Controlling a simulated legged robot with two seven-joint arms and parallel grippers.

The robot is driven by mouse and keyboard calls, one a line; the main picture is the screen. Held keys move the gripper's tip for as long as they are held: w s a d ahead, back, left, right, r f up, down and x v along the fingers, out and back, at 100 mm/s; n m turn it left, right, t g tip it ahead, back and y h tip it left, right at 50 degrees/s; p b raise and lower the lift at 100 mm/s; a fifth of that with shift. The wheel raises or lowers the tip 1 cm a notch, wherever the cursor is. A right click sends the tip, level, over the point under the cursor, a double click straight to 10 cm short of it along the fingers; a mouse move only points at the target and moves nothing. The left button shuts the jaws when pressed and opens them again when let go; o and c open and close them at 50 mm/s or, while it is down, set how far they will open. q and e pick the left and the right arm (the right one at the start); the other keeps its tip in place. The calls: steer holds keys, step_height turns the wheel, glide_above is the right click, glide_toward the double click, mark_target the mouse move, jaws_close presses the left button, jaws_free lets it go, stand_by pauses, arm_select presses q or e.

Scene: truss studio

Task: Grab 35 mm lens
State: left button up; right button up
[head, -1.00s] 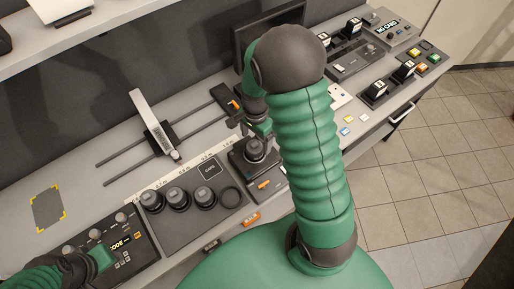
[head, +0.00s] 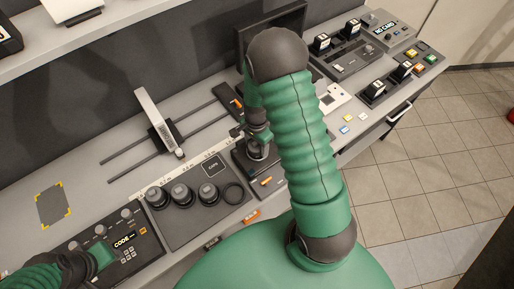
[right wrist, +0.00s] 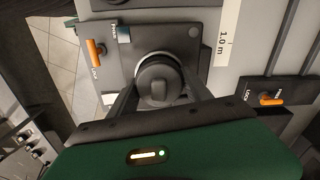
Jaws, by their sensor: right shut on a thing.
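A dark round lens (head: 257,153) sits upright on a dark base plate (head: 241,163), right of the lens tray. My right gripper (head: 258,143) is shut on this lens from above. In the right wrist view the lens (right wrist: 157,80) is between the two fingers, and its marking cannot be read. Three similar dark lenses, the left (head: 157,197), middle (head: 182,194) and right (head: 208,193), stand on the grey tray (head: 200,219) beside an empty ring (head: 233,193). Their focal lengths are too small to read. My left gripper (head: 103,257) is over the CODE panel, its jaws unclear.
Two rails (head: 190,130) with a white upright card (head: 155,118) run behind the tray. The base plate has an orange lock lever (right wrist: 96,48). A dark monitor (head: 270,30) and button panels (head: 375,92) stand farther right. A yellow-cornered bare patch (head: 53,205) is at left.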

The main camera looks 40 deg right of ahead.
steer(key=shift+a, duration=0.35)
steer(key=shift+c, duration=2.2)
steer(key=shift+d, duration=0.15)
jaws_close()
steer(key=shift+s+d, duration=0.1)
steer(key=shift+d, duration=0.2)
